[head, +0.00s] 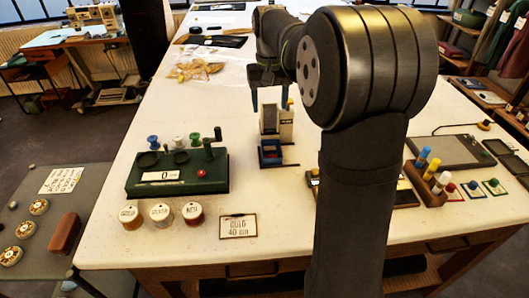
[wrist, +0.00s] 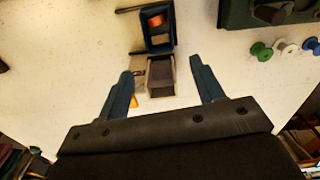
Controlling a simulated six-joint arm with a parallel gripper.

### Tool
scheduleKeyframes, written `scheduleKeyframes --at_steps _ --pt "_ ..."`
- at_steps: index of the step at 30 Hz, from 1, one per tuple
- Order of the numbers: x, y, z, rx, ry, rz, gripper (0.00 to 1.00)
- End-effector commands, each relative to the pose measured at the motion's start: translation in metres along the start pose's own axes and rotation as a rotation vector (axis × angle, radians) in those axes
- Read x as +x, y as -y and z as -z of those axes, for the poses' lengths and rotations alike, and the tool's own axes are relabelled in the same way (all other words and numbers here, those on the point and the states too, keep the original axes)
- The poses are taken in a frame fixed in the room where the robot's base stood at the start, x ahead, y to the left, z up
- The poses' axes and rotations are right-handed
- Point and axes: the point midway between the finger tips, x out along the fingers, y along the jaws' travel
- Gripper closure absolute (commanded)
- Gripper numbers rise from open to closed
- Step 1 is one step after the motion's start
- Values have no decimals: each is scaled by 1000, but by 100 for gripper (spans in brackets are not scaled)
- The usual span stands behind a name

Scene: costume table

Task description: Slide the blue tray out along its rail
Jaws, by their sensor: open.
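The blue tray (head: 271,162) is a small open box at the near foot of an upright cream and dark housing (head: 287,130). A reddish-orange piece lies in it, clearer in the wrist view, where the tray (wrist: 149,44) is at the top centre. A thin dark rail (head: 290,166) shows beside the tray at table level. My gripper (head: 269,110) is open above the housing, its blue fingers spread apart. In the wrist view the fingers of my gripper (wrist: 161,66) stand left and right of the housing (wrist: 160,88), with nothing visibly held between them.
A green spool machine (head: 178,172) with a crank stands left of the tray. Several labelled round tubs (head: 161,216) and a card (head: 238,226) lie nearer the front edge. A marker holder (head: 427,184) is at the right. Bare table lies just in front of the tray.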

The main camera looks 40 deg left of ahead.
Motion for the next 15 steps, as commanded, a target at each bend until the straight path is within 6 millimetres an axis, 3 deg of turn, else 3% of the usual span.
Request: scheduleKeyframes --at_steps 1,9,15 --pt "1 7 1 -77 -3 -9 49" --pt "8 51 7 -720 -14 -97 100" --pt "37 65 2 -1142 79 -149 100"
